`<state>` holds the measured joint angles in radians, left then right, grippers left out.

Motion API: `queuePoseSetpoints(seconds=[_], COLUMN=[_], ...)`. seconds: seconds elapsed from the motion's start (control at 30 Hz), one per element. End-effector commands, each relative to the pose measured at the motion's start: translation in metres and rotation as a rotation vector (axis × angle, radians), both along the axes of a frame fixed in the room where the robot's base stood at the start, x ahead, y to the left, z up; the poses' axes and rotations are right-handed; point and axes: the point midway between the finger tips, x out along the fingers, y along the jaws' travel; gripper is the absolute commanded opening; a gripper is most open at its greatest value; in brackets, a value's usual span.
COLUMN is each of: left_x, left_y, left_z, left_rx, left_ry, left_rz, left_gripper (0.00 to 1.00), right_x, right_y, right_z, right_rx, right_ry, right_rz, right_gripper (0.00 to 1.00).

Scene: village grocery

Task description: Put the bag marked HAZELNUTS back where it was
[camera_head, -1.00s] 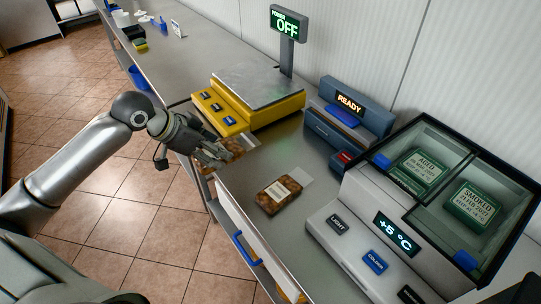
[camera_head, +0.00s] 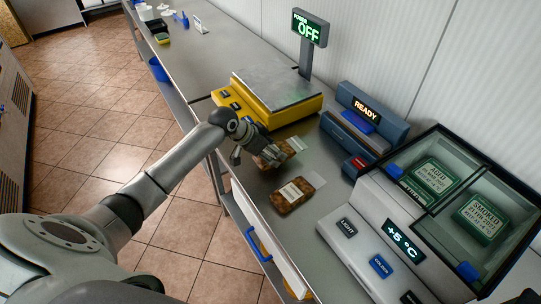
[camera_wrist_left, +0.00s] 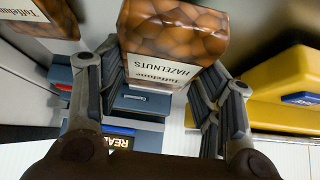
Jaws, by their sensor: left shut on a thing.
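The HAZELNUTS bag (camera_head: 273,156) is brown with a white label and a clear top. My left gripper (camera_head: 250,152) is shut on it beside the yellow scale, over the counter's front part. The left wrist view shows the bag (camera_wrist_left: 174,32) between the fingers, its label upside down in the picture. Whether its bottom touches the counter I cannot tell. A similar brown bag (camera_head: 292,196) lies on the counter just in front of it; part of it shows in the left wrist view (camera_wrist_left: 40,18), its second label line cut off. My right gripper is not in view.
The yellow scale (camera_head: 275,118) stands behind the held bag. A blue-grey device reading READY (camera_head: 365,125) is to the right. A chilled display case (camera_head: 365,232) fills the right front. Bare steel counter (camera_head: 322,165) lies between them.

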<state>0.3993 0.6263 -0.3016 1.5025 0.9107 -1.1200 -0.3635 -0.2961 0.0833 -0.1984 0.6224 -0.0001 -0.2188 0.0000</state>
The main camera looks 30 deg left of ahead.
Motion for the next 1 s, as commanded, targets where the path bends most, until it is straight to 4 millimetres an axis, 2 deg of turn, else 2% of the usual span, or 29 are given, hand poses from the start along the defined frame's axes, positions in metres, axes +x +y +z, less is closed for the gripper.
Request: queuePoseSetpoints(seconds=[0.03, 0.2, 0.57, 0.6, 0.73, 1.0], left_x=[-0.001, -0.001, -0.001, -0.001, -0.001, -0.001], left_y=[-0.001, 0.0, 0.0, 0.0, 0.0, 0.0], left_z=[-0.006, -0.026, -0.032, -0.031, -0.031, -0.031], left_rx=[-0.004, -0.003, -0.002, -0.002, -0.001, -0.002], left_ry=[0.006, 0.002, 0.0, 0.0, 0.001, 0.001], left_rz=[0.002, 0.002, 0.0, 0.0, 0.0, 0.001], left_gripper=[0.07, 0.07, 0.07, 0.64, 0.81, 0.82], right_x=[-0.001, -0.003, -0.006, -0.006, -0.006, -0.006], right_y=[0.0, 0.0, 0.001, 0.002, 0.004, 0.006], right_z=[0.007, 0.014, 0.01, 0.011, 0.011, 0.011], right_rx=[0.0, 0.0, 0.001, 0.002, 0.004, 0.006], right_ry=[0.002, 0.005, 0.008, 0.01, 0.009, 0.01], right_rz=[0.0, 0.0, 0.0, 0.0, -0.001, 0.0], right_gripper=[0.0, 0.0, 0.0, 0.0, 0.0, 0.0])
